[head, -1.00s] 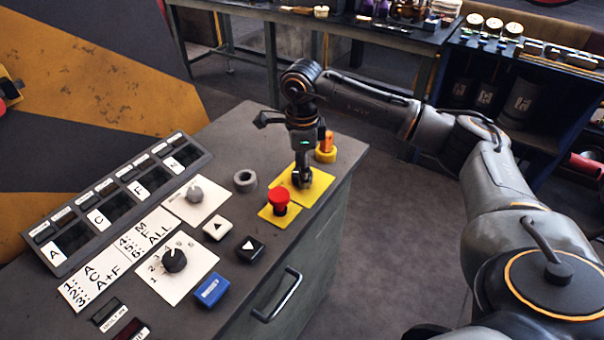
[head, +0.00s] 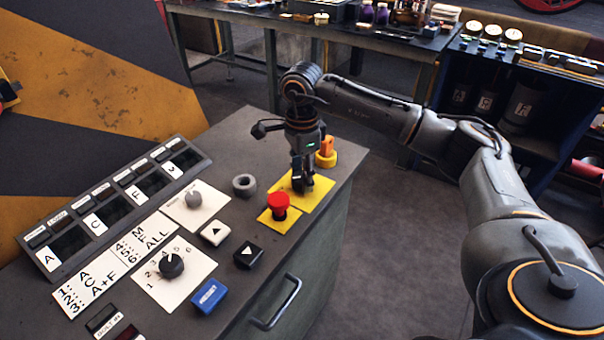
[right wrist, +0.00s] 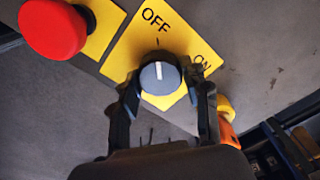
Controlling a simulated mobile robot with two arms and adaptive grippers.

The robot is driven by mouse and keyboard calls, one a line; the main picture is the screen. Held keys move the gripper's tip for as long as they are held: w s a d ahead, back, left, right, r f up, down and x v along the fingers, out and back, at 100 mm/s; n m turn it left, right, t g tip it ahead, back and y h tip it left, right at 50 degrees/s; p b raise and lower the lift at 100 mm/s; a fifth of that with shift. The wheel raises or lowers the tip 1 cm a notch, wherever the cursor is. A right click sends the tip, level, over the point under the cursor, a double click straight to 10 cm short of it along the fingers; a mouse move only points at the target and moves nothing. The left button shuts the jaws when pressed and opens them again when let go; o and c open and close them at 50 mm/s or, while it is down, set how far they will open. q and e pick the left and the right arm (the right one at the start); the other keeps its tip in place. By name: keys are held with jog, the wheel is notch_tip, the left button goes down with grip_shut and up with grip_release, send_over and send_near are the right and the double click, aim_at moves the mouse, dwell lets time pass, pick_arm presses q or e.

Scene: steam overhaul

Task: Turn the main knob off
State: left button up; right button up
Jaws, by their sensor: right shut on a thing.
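The main knob (right wrist: 160,77) is a round grey dial on a yellow plate (right wrist: 120,50) marked OFF and ON, seen in the right wrist view. Its white line points up towards the OFF tick. My right gripper (right wrist: 163,95) is shut on the knob, one finger on each side of it. In the head view the right gripper (head: 302,186) reaches down onto the yellow plate (head: 318,190) at the right end of the desk, and its fingers hide the knob there. My left gripper is not in view.
A red mushroom button (head: 279,202) sits close to the gripper, left and nearer. An orange padlock-like part (head: 326,148) stands behind it. Dials, buttons and a sloped label panel (head: 115,205) fill the desk's left. Open floor lies right of the desk.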

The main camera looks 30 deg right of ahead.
jog(key=o, duration=1.1)
jog(key=shift+o, duration=0.2)
jog(key=shift+r, duration=0.1)
notch_tip(320, 180, up, 12)
